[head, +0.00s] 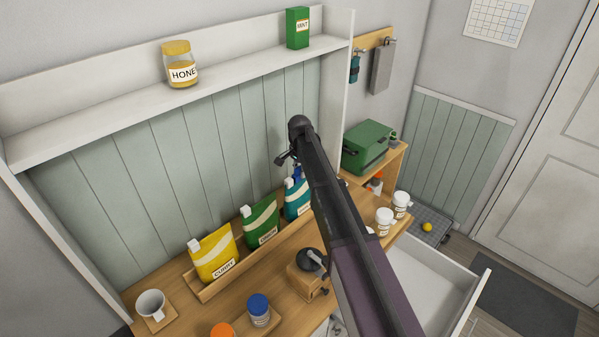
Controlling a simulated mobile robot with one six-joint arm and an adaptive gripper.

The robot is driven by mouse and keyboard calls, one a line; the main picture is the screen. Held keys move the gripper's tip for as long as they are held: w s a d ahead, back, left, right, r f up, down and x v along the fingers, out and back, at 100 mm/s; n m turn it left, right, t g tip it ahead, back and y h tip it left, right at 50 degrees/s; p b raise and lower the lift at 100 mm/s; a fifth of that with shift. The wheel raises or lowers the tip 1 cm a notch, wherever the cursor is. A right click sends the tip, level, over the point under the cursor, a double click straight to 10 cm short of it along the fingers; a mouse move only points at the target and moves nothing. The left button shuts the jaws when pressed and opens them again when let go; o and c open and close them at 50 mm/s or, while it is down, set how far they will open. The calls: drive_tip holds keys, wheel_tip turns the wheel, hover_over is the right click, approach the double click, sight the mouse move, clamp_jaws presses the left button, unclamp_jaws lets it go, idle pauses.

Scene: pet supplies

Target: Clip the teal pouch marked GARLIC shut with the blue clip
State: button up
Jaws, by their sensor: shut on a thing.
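The teal pouch (292,205) stands at the right end of the row of pouches in the wooden rack. My arm covers its right side, and its label is only partly visible, too small to read. My gripper (293,168) is just above the top of this pouch, mostly hidden behind my arm. It is shut on a small blue piece, which looks like the blue clip (297,172), at the pouch's top edge. I cannot tell whether the clip is around the pouch top or only close to it.
A yellow CURRY pouch (213,254) and a green pouch (261,222) stand left of the teal one in the rack (207,291). A blue-lidded jar (259,310), a mug (151,304) and white tubs (384,222) stand around. An open drawer (461,300) juts out right.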

drive_tip(key=shift+f+b, duration=0.5)
drive_tip(key=shift+f, duration=0.05)
drive_tip(key=o, duration=0.9)
drive_tip(key=shift+c, duration=0.2)
drive_tip(key=shift+r, duration=0.15)
wheel_tip(320, 180, up, 9)
drive_tip(key=p, duration=0.9)
drive_tip(key=shift+s, duration=0.15)
idle(0.3)
